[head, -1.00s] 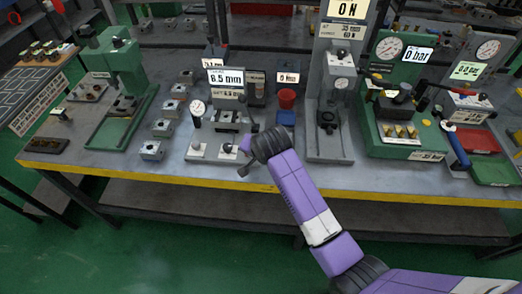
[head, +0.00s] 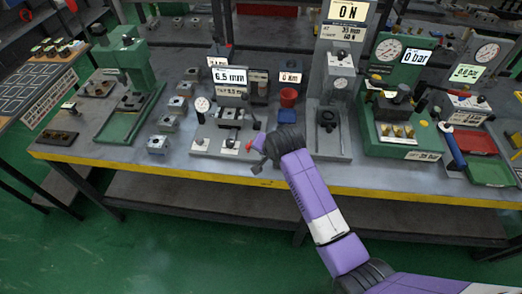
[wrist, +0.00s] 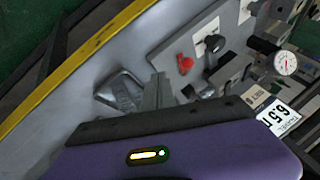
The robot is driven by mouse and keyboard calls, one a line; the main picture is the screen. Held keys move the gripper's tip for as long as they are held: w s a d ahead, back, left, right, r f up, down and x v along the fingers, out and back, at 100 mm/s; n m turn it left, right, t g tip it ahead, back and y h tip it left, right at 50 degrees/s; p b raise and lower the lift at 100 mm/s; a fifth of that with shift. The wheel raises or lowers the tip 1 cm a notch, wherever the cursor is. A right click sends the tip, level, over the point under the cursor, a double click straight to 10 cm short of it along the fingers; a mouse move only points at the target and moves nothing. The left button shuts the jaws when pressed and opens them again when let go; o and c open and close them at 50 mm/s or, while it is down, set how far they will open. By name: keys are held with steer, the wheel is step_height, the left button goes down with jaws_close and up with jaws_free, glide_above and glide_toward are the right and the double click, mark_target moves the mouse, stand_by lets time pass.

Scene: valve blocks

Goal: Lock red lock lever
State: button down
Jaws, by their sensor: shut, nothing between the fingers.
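The red lock lever (head: 249,146) is at the right end of the front row of controls on the grey gauge fixture, just left of my gripper in the head view. In the wrist view the red lever (wrist: 185,64) is on a grey plate, up and right of the fingers. My gripper (wrist: 158,92) is shut and empty, its fingertips close to the plate's edge; a gap to the red lever shows. In the head view my gripper (head: 257,167) is low in front of the fixture, partly hidden by my wrist.
Beside the red lever is a dark knob (wrist: 213,43). A dial gauge (head: 202,104) and a display reading 6.5 mm (head: 230,75) stand behind. The bench has a yellow front edge (head: 150,169).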

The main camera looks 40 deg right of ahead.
steer(key=shift+b+v, duration=0.3)
steer(key=shift+v, duration=0.5)
steer(key=shift+a+r, duration=0.2)
steer(key=shift+r, duration=0.05)
steer(key=a+v, duration=0.1)
steer(key=v, duration=0.7)
steer(key=shift+w+b, duration=0.15)
steer(key=shift+b, duration=0.25)
steer(key=shift+w, duration=0.1)
